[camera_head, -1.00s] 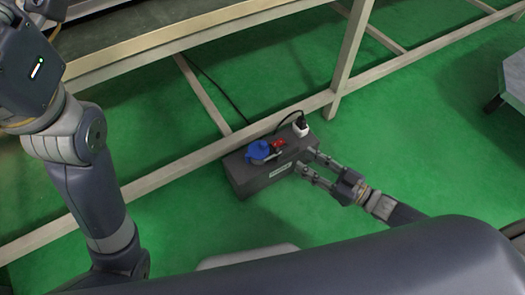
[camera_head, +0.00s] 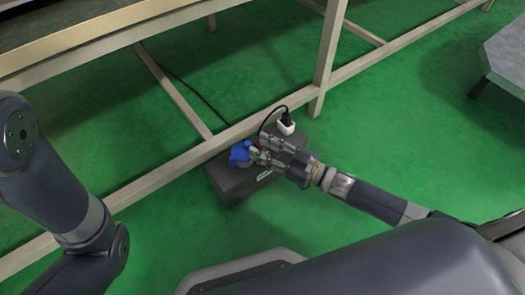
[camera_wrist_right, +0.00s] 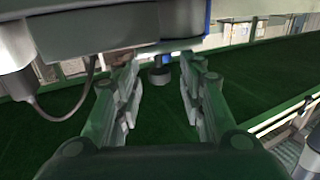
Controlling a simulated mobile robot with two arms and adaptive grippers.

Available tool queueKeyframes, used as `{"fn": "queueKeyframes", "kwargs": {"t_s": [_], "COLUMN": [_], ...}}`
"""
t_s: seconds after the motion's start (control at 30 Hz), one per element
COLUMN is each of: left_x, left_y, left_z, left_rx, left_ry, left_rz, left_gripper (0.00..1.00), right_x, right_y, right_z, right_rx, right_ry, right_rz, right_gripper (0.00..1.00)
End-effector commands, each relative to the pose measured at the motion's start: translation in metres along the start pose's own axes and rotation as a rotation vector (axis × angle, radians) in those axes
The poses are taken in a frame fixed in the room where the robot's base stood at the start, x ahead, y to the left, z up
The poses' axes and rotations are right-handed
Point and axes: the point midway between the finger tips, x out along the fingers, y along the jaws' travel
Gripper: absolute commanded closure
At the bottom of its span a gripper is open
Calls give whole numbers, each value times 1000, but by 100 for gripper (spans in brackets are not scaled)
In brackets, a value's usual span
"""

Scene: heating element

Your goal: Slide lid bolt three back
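A dark grey box (camera_head: 232,185) lies on the green floor beside a beige frame rail. I cannot tell which bolt this is. My fingers hide part of the lid. My left gripper is out of view.
The beige frame rail (camera_head: 160,182) runs close behind the box, with an upright post (camera_head: 328,55) to the right. The black cable arches up near the right gripper. A grey-topped table (camera_head: 505,55) stands at far right. Floor in front is clear.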

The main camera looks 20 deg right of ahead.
Motion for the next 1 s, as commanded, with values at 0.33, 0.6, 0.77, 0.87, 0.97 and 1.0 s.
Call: {"fn": "queueKeyframes", "kwargs": {"t_s": [0.33,0.6,0.77,0.87,0.97,1.0], "left_x": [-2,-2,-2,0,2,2], "left_y": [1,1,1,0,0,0], "left_z": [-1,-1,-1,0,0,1], "left_rx": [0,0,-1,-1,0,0], "left_ry": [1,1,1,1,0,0], "left_rz": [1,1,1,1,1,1], "left_gripper": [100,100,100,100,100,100], "right_x": [6,6,4,-1,-7,-9], "right_y": [0,0,4,16,31,34], "right_z": [0,0,0,0,0,0], "right_rx": [0,0,-1,-4,-2,-2], "right_ry": [-1,-1,-2,-4,-3,-3], "right_rz": [0,0,1,2,2,1], "right_gripper": [63,100,100,100,100,100]}}
